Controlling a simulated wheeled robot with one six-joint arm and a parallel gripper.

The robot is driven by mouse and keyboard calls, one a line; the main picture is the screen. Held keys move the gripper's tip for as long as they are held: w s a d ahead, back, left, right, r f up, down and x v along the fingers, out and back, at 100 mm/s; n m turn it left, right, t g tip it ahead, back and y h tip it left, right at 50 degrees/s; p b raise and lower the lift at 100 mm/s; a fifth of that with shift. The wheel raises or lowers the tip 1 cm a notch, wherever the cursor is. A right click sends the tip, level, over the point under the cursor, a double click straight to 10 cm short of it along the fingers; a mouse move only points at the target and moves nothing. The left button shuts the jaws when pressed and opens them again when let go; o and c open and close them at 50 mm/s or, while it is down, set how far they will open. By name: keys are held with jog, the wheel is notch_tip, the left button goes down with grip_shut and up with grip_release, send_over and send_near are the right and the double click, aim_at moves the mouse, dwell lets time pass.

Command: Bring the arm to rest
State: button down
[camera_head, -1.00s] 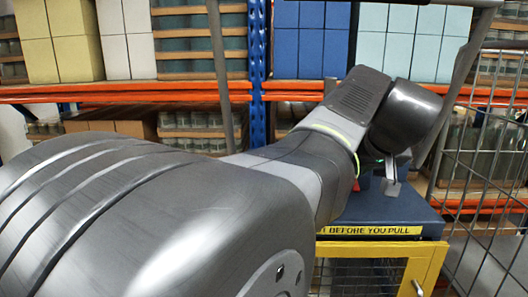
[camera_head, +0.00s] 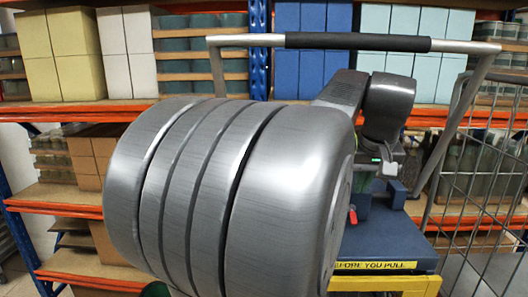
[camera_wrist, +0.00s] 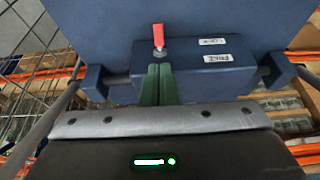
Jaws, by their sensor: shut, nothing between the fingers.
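My arm fills the middle of the head view, its big grey link in front and a darker joint behind it at the right. My gripper (camera_wrist: 159,75) shows in the wrist view as two green fingers pressed together, with nothing between them. The fingertips are close to a small red lever (camera_wrist: 158,36) on a blue block; I cannot tell whether they touch it. The red lever also shows in the head view (camera_head: 352,215), beside my arm. My large link hides much of what is behind it.
A blue-topped cart (camera_head: 385,238) with a yellow front edge stands behind my arm. Its push bar (camera_head: 357,42) runs across above the arm. A wire mesh cage (camera_head: 485,190) is at the right. Shelves with boxes and jars (camera_head: 205,45) line the back.

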jog(key=shift+v, duration=1.75)
jog(key=shift+f, duration=0.2)
